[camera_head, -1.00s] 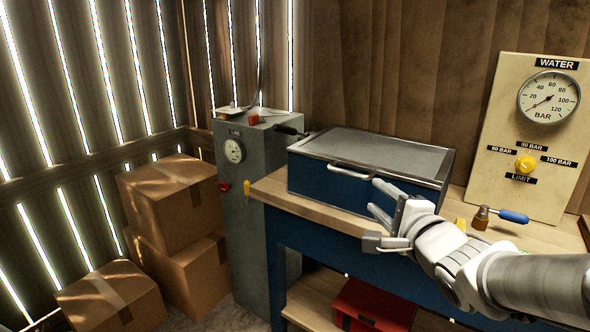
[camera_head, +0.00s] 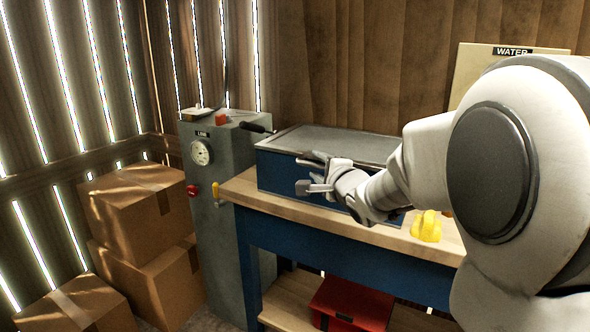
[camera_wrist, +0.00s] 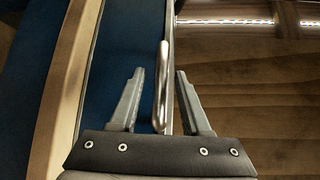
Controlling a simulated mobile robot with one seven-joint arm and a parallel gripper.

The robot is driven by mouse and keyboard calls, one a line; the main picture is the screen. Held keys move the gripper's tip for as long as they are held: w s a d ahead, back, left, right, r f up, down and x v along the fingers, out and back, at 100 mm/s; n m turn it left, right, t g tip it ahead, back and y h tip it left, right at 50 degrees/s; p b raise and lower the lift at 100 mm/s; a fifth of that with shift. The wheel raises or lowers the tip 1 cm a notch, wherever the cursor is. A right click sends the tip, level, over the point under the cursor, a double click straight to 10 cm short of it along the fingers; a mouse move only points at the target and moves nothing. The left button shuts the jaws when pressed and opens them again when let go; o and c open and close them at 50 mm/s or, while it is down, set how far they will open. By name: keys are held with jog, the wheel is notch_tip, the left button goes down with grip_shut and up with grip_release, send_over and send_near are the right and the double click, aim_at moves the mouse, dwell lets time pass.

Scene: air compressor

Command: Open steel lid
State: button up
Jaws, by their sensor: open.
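The blue box (camera_head: 276,173) stands on the workbench with its grey steel lid (camera_head: 340,142) lying shut on top. The lid's front handle is mostly hidden behind my gripper (camera_head: 311,172) in the head view. In the wrist view the bright handle bar (camera_wrist: 162,85) runs lengthwise between the two fingers of my open gripper (camera_wrist: 155,100). The bar is closer to the right finger, and a gap shows to the left finger. I cannot tell whether either finger touches it.
A grey cabinet (camera_head: 226,215) with a gauge stands left of the wooden benchtop (camera_head: 300,218). A yellow object (camera_head: 426,226) lies on the bench to the right. Cardboard boxes (camera_head: 140,205) are stacked at left. A red box (camera_head: 350,303) sits on the lower shelf.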

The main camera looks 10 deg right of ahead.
grip_shut()
dwell(0.3)
dwell(1.2)
